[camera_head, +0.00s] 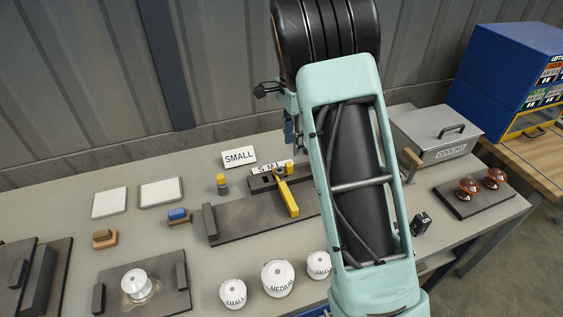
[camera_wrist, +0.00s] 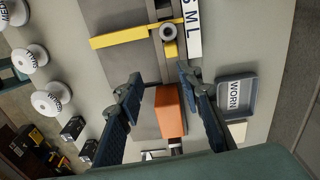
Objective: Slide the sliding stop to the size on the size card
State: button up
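The sliding stop (camera_head: 288,192) is a yellow bar with a grey round knob, lying across a dark gauge board (camera_head: 235,222). It also shows at the top of the wrist view (camera_wrist: 125,36). The white S M L strip (camera_wrist: 194,35) runs beside its rail, and the knob appears near the L end. The size card (camera_head: 239,157) stands behind the board and reads SMALL. My gripper (camera_wrist: 160,72) is open, its fingers pointing toward the stop but apart from it. An orange block (camera_wrist: 168,110) shows between the fingers; I cannot tell whether they touch it.
White insulators marked SMALL (camera_head: 233,292) and MEDIUM (camera_head: 278,277) stand in front of the board, with another (camera_head: 318,264) beside them. A WORN tray (camera_wrist: 248,84) lies right in the wrist view. A grey COOLING box (camera_head: 436,135) and amber insulators (camera_head: 468,188) stand at right.

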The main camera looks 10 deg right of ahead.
aim_at(289, 164)
jog(key=shift+w+a+f+m, duration=0.2)
jog(key=shift+w+f, duration=0.05)
jog(key=shift+w, duration=0.2)
jog(key=shift+w+a+f+m, duration=0.2)
jog(key=shift+w, duration=0.25)
notch_tip(289, 164, down, 10)
jog(key=shift+f+p, duration=0.15)
jog(key=shift+p, duration=0.3)
grip_shut()
